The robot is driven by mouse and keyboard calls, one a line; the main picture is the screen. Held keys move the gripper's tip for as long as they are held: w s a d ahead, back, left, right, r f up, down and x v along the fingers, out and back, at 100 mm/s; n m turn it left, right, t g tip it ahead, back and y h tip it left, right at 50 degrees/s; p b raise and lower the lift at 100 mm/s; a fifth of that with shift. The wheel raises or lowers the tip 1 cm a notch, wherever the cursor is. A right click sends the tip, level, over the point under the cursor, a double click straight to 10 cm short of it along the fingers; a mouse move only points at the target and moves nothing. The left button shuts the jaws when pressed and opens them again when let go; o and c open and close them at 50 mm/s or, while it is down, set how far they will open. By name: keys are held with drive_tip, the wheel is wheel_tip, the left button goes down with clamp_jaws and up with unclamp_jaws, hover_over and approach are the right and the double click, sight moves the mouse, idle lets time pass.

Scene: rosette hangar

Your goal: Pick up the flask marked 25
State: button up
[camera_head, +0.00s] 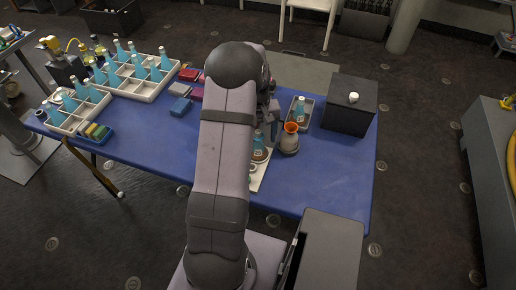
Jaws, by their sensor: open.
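Several blue flasks stand in a divided white tray (146,97) and in a smaller white tray (70,128) at the left of the table. One blue flask (299,108) stands in a small grey tray right of my arm. Another blue flask (259,148) stands on a white board, partly hidden by my arm. The number markings are too small to read, so I cannot tell which flask is 25. My gripper (271,124) is open, pointing down just above and right of the flask by the board. My arm partly hides it.
A grey pot with an orange rim (289,141) stands close right of my gripper. A dark box (349,106) with a white knob stands at the table's right. Red and blue blocks (181,107) lie left of my arm. The blue table's (335,175) front right is clear.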

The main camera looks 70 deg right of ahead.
sight(258, 145)
drive_tip(key=shift+f+p, duration=0.7)
drive_tip(key=shift+f, duration=1.6)
drive_tip(key=c, duration=1)
drive_tip(key=shift+r, duration=0.2)
wheel_tip(258, 145, up, 18)
drive_tip(key=b, duration=0.3)
drive_tip(key=shift+f, duration=0.15)
